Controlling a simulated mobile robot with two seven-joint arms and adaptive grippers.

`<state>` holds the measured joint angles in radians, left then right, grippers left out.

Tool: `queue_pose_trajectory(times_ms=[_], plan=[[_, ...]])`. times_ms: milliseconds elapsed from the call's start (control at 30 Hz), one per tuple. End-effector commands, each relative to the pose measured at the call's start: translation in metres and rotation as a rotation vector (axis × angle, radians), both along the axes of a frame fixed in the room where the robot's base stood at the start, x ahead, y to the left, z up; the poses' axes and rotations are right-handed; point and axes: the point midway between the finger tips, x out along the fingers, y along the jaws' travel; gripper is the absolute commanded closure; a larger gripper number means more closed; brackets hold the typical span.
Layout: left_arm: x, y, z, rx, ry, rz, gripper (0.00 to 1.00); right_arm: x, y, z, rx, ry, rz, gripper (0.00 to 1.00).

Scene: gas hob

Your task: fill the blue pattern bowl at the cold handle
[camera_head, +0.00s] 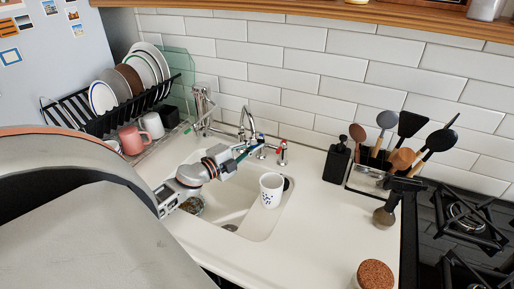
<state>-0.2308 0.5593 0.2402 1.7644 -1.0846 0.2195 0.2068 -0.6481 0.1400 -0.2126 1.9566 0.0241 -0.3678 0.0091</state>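A small round patterned vessel (194,206), likely the blue pattern bowl, sits at the left side of the white sink. My arm partly hides it, and its contents are too small to tell. The tap (248,124) rises behind the sink, with a red-marked handle (283,152) on its right. My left gripper (243,153) is at the tap's base, left of the red-marked handle, over the sink's back edge. It covers the spot where the cold handle may be; whether it touches a handle or is open or shut cannot be seen. My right gripper is out of view.
A white mug with blue spots (270,191) stands at the sink's right side. A black dish rack (98,122) with plates and mugs is at left. A dark soap bottle (337,162), utensil holder (370,180) and cork-topped jar (375,273) stand right. The counter between is clear.

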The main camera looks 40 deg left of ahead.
Motion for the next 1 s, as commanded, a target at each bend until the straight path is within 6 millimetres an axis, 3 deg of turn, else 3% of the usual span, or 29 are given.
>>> queue_pose_trajectory(times_ms=[200, 233, 300, 733, 1000], plan=[[0.000, 0.000, 0.000, 0.000, 0.001, 0.001, 1.00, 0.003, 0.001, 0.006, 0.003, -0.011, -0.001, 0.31], [0.000, 0.000, 0.000, 0.000, 0.001, 0.001, 0.88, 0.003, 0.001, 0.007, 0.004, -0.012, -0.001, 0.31], [0.000, 0.000, 0.000, 0.000, 0.001, 0.002, 0.76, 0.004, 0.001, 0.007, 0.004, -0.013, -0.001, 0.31], [-0.006, 0.001, -0.001, -0.002, 0.002, 0.002, 0.76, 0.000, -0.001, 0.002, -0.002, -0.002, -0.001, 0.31], [-0.050, 0.004, -0.003, -0.003, 0.004, 0.002, 0.76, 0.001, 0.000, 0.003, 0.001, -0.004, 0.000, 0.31]])
